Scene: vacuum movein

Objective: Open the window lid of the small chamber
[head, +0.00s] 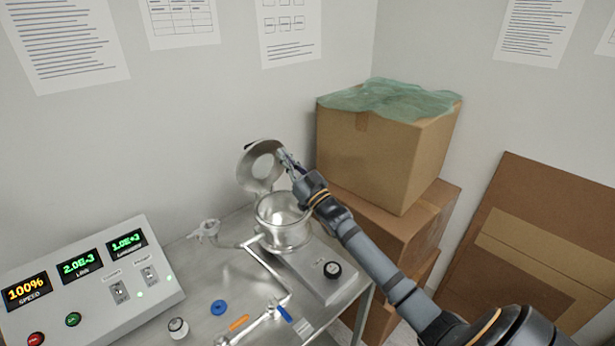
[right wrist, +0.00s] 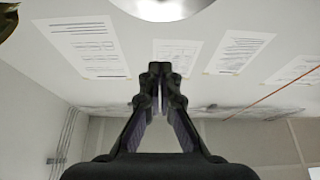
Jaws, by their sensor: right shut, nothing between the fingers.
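The small chamber (head: 283,236) is a round metal cylinder on the metal table, with its mouth uncovered. Its window lid (head: 244,172), a metal ring with a round pane, stands raised and tilted up at the back of the chamber. My right gripper (head: 284,156) is shut and empty, at the right edge of the lid and above the chamber mouth; I cannot tell whether it touches the lid. In the right wrist view the fingers (right wrist: 160,72) are together, and a metal disc edge (right wrist: 162,8), likely the lid, shows at the top. My left gripper is not in view.
A control box (head: 90,275) with lit displays stands at the left of the table (head: 205,265). A blue ring (head: 218,307), small tools and a black knob (head: 332,270) are near the chamber. Stacked cardboard boxes (head: 375,160) stand close behind my right arm.

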